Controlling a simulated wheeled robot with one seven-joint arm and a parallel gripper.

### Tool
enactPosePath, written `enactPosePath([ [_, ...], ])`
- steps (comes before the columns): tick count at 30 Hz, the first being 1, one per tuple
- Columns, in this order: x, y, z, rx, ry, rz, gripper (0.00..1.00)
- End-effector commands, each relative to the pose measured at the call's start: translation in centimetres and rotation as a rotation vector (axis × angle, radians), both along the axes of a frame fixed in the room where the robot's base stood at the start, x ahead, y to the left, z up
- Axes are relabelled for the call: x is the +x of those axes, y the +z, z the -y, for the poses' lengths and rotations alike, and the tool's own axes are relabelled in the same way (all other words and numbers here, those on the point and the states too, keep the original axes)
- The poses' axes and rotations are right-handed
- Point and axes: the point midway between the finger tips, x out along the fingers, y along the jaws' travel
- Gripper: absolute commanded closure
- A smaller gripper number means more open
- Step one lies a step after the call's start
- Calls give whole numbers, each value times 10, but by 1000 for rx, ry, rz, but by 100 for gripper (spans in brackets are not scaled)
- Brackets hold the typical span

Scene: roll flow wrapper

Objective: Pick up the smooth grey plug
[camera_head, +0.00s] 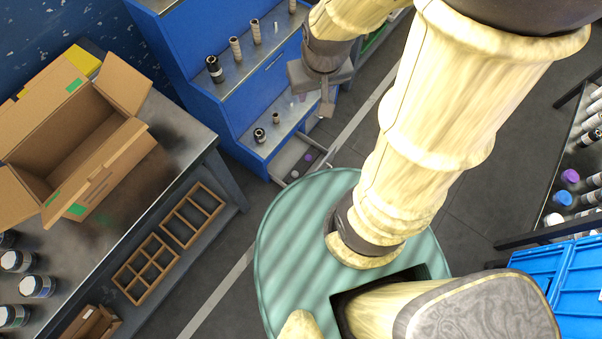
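My gripper (327,108) hangs over the right part of the blue cabinet's lower shelf, seen from above and behind. Its fingers point down, and I cannot tell whether they are apart or closed; no held thing shows. A small smooth pale-grey piece (276,28) stands on the upper shelf, apart from the gripper; it could be the grey plug, but it is too small to be sure. On the lower shelf, a short tan-grey piece (276,118) and a black-banded piece (259,135) stand left of the gripper.
The blue cabinet (185,60) also bears ribbed tan rolls (235,48) and a black-banded roll (214,70). Below it, an open drawer (289,160) holds small pieces. A bench with an open cardboard box (95,165) stands left. Blue crates (580,275) stand right.

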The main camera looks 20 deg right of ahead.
Motion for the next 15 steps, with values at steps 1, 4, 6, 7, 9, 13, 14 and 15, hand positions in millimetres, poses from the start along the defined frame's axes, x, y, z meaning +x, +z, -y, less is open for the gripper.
enactPosePath([
  [1, 0, 0, 0, 0, 0, 0, 64],
  [4, 0, 0, 0, 0, 0, 0, 64],
  [6, 0, 0, 0, 0, 0, 0, 64],
  [7, 0, 0, 0, 0, 0, 0, 64],
  [9, 0, 0, 0, 0, 0, 0, 56],
  [13, 4, -9, 0, -2, 4, -3, 40],
  [14, 6, -14, 0, -3, 7, -4, 40],
  [15, 9, -22, 0, -4, 10, -8, 40],
])
